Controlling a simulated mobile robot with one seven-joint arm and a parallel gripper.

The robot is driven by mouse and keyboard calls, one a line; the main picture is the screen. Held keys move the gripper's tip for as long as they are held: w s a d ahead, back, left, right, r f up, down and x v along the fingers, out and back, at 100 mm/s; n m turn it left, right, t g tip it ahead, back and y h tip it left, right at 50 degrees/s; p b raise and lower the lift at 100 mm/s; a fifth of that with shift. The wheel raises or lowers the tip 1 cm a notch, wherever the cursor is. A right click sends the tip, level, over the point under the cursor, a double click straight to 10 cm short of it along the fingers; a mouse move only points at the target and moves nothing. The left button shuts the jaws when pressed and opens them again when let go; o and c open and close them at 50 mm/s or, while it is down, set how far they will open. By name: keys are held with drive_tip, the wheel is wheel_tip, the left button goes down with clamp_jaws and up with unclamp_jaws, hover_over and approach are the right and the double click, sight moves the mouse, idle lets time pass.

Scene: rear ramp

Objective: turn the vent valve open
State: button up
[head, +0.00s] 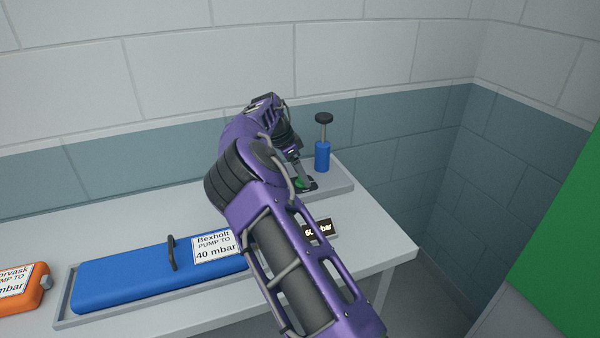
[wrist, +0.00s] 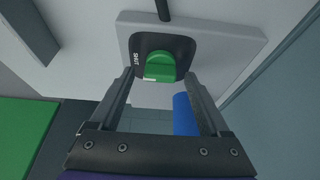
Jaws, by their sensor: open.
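The vent valve is a green knob (wrist: 163,66) on a black plate (wrist: 180,45) fixed to a pale grey base (wrist: 225,42). A label that seems to read "SHUT" stands on the plate's left side. A small pale mark shows at the knob's lower left edge. My gripper (wrist: 159,75) is open, with one finger to each side of the knob; I cannot tell whether either touches it. In the head view the green knob (head: 299,183) shows small below my gripper (head: 296,168), partly hidden by my arm.
A blue hand pump (head: 322,157) with a black handle stands close to the right of my gripper. A blue bag (head: 130,279) labelled "Bexholt pump to 40 mbar" lies in a tray at left, beside an orange bag (head: 40,290). A small display (head: 318,229) is partly hidden by my arm.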

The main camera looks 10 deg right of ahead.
clamp_jaws()
idle(0.3)
drive_tip(key=shift+n+b, duration=0.3)
drive_tip(key=n+t+b, duration=0.1)
drive_tip(key=n, duration=0.1)
drive_tip(key=shift+s+n+y+b, duration=0.1)
drive_tip(key=shift+n+y+b, duration=0.3)
drive_tip(key=n+t+b, duration=0.1)
drive_tip(key=n, duration=0.1)
drive_tip(key=n+t+y+b, duration=0.1)
drive_tip(key=n, duration=0.2)
drive_tip(key=shift+s+d, duration=0.1)
drive_tip(key=shift+d, duration=0.05)
drive_tip(key=n+y, duration=0.1)
drive_tip(key=n, duration=0.1)
drive_tip(key=n+b, duration=0.1)
drive_tip(key=n, duration=0.2)
drive_tip(key=shift+d+t+y, duration=0.15)
drive_tip(key=shift+t+y, duration=0.15)
drive_tip(key=shift+y, duration=0.1)
drive_tip(key=shift+r+n+y, duration=0.1)
drive_tip(key=shift+n+y, duration=0.8)
drive_tip(key=shift+n, duration=1.4)
